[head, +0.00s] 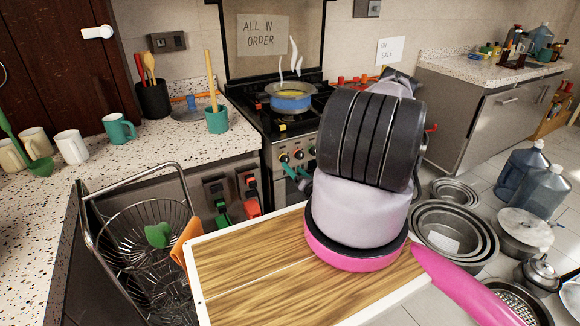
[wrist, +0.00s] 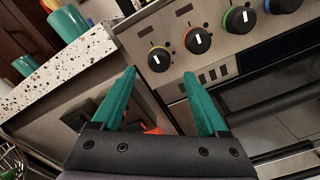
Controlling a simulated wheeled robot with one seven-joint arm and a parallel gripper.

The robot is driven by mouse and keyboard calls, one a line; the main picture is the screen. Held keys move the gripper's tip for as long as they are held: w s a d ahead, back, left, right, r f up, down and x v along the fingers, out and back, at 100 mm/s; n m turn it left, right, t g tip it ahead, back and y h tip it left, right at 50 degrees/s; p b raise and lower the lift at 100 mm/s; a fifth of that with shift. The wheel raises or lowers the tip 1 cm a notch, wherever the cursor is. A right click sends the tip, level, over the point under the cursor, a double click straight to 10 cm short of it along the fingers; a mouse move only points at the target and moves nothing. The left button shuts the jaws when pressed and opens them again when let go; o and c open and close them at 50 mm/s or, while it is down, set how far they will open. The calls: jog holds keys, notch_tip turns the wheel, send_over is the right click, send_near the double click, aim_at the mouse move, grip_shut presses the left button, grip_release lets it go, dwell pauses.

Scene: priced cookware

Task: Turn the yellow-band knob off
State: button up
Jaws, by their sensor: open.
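The yellow-band knob (wrist: 159,60) is the leftmost knob on the stove's front panel in the wrist view. It is black with a yellow ring and a short white mark on its face. It also shows in the head view (head: 284,157). My gripper (wrist: 159,73) is open and empty, with its teal fingers pointing at the panel. In the picture the knob sits between the fingertips; I see no clear contact. In the head view my gripper (head: 296,172) is just below the knobs, partly hidden by my arm.
Orange-red (wrist: 198,40), green (wrist: 240,19) and blue (wrist: 283,4) banded knobs sit to the right on the panel. A steaming blue pan (head: 291,102) stands on the stove. The speckled counter (wrist: 50,67) edge lies left. A wire basket (head: 145,235) stands near the counter.

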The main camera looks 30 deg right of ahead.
jog(key=s, duration=0.6)
jog(key=shift+s, duration=0.4)
